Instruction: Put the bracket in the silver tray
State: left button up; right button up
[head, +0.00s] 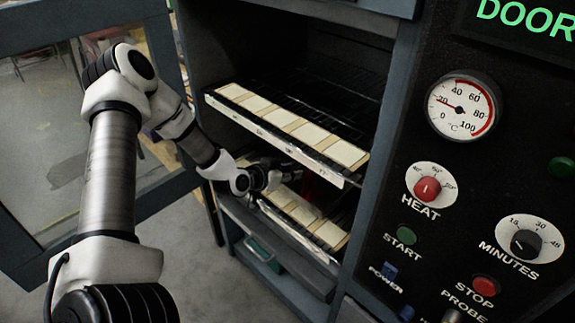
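My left arm reaches in from the left, and its gripper (284,172) is inside the cabinet, between the upper and lower trays. Its fingers are small, dark and partly hidden under the upper tray, so I cannot tell whether they are open or shut. I cannot make out a bracket. The upper tray (272,139) has a silver front edge and holds a row of pale tiles. The lower tray (297,229) also has a silver edge and pale tiles, and my wrist covers part of it. I cannot tell which one is the silver tray. My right gripper is out of view.
The open glazed door (162,197) stands at the left. The control panel (478,145) at the right carries a dial, knobs and buttons. A dark red item (312,187) shows behind the gripper. Below is a shelf with a green object (260,249).

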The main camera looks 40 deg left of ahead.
pick_arm(q)
jog(key=s+d+f+g, duration=0.5)
jog(key=s+d+f, duration=0.45)
jog(key=d, duration=0.25)
jog(key=s+d+f+g, duration=0.2)
jog(key=s, duration=0.5)
jog(key=s+d+f+g, duration=0.3)
jog(key=s, duration=0.4)
jog(key=s+d+f+n+g+y, duration=0.1)
jog(key=s+d+f+g, duration=0.1)
jog(key=s, duration=0.5)
jog(key=shift+s+d+f+g, duration=0.15)
jog(key=shift+s+f+g, duration=0.2)
jog(key=shift+f, duration=0.3)
jog(key=shift+w, duration=0.15)
